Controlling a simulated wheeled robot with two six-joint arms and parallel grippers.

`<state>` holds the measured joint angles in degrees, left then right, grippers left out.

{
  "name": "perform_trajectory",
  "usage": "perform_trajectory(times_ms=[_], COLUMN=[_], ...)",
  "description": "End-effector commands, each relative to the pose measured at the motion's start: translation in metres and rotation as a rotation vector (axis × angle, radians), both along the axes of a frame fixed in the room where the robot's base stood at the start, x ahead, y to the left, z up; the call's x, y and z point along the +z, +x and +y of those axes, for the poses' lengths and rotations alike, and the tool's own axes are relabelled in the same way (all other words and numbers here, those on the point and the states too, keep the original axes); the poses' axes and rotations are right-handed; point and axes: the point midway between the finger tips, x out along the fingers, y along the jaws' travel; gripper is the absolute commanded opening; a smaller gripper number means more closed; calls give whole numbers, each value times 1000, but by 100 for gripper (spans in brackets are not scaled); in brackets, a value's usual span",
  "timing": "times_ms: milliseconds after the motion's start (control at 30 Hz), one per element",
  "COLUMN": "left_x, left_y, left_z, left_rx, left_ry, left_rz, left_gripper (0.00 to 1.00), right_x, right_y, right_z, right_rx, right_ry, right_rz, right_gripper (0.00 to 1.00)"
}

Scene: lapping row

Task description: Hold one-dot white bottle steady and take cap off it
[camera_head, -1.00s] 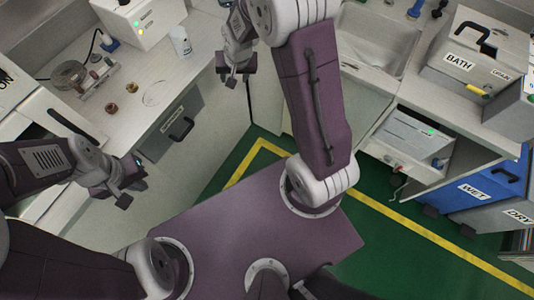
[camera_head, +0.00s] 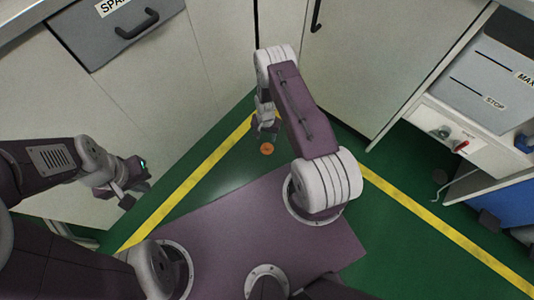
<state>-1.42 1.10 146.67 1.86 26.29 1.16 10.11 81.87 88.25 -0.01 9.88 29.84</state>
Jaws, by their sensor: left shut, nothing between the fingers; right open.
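The one-dot white bottle is not in view in the head view. A small round orange-brown piece (camera_head: 267,148) shows against the green floor just below my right gripper. It may be a cap, and I cannot tell its exact height. My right gripper (camera_head: 265,128) points down above it, open, with nothing seen between its fingers. My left gripper (camera_head: 136,192) is at the left, shut and empty, in front of the pale cabinet fronts and well apart from the orange-brown piece.
A grey drawer (camera_head: 118,27) with a black handle is at the upper left. Pale cabinet doors (camera_head: 365,60) line the back. A grey unit (camera_head: 490,75) marked STOP, with a red-handled knob below, stands at the right. Green floor with yellow lines (camera_head: 430,225) lies around my base.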

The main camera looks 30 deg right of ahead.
Motion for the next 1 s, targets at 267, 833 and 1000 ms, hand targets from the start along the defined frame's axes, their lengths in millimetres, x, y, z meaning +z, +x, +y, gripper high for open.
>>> perform_trajectory(times_ms=[267, 833, 1000], left_x=[-24, -83, -79], left_y=[0, 0, 0], left_z=[0, 0, 0], left_rx=[0, 0, 0], left_ry=[0, 0, 0], left_rz=[-1, 0, 0], left_gripper=[0, 0, 0], right_x=[-29, -92, -88], right_y=[-1, -3, -3], right_z=[0, -3, -3], right_rx=[0, 0, 0], right_ry=[1, 0, -1], right_rz=[2, 0, -1], right_gripper=[50, 50, 50])
